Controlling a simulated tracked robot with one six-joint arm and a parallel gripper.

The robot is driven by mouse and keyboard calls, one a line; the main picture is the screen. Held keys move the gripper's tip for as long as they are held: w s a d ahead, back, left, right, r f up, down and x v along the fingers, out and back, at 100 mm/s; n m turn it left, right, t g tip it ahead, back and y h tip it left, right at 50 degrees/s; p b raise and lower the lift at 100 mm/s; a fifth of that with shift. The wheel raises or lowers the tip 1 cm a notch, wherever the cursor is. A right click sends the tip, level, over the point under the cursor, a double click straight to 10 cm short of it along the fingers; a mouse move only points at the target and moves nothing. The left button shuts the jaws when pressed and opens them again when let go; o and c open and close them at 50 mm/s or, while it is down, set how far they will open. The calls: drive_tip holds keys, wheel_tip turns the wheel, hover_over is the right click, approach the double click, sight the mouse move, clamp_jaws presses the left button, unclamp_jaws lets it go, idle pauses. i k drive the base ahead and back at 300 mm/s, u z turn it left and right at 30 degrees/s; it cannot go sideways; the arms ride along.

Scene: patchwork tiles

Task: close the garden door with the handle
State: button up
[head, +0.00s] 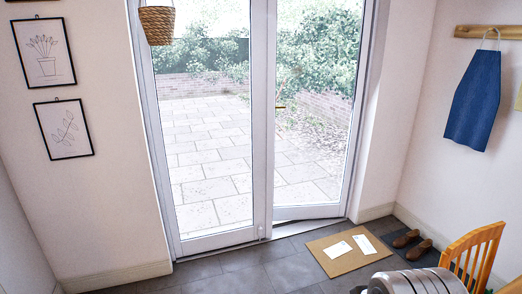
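The garden door is a white-framed glazed pair at the centre of the head view. Its right leaf (309,212) stands slightly ajar, with its bottom rail set back outward from the sill (300,227). A strip of sill shows below it. The left leaf (217,240) looks shut. A small brass-coloured handle (280,106) sits near the left edge of the right leaf, about mid-height. Nothing is seen touching the handle.
A tan doormat (323,262) with white papers lies before the right leaf. Brown shoes (406,239) and a wooden chair (472,252) are to the right. A basket (157,24) hangs before the left leaf. Grey floor tiles (235,270) are clear at front left.

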sight(325, 209)
drive_tip(key=i, duration=3.95)
drive_tip(key=u, duration=1.5)
